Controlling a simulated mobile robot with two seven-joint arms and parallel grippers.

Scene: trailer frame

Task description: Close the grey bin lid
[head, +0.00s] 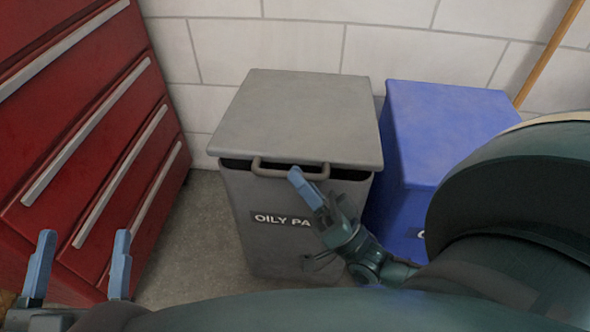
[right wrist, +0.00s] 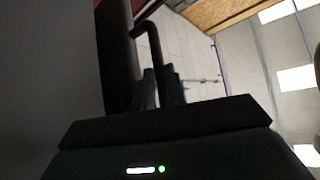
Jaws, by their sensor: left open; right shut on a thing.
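The grey bin (head: 270,240) stands on the floor against the wall, with part of a label reading "OILY PA" on its front. Its grey lid (head: 295,115) lies over the top, with a dark gap under its front edge. A handle (head: 272,168) sticks out from the lid's front. My right gripper (head: 297,176) is shut on the handle, near its right part. In the right wrist view the fingers (right wrist: 160,88) are beside the dark handle bar (right wrist: 150,42). My left gripper (head: 82,265) is open and empty at the lower left, away from the bin.
A red drawer cabinet (head: 95,130) with long grey handles stands to the left. A blue bin (head: 450,130) stands close on the right of the grey bin. A wooden pole (head: 548,55) leans at the wall. Bare floor (head: 200,235) lies between cabinet and grey bin.

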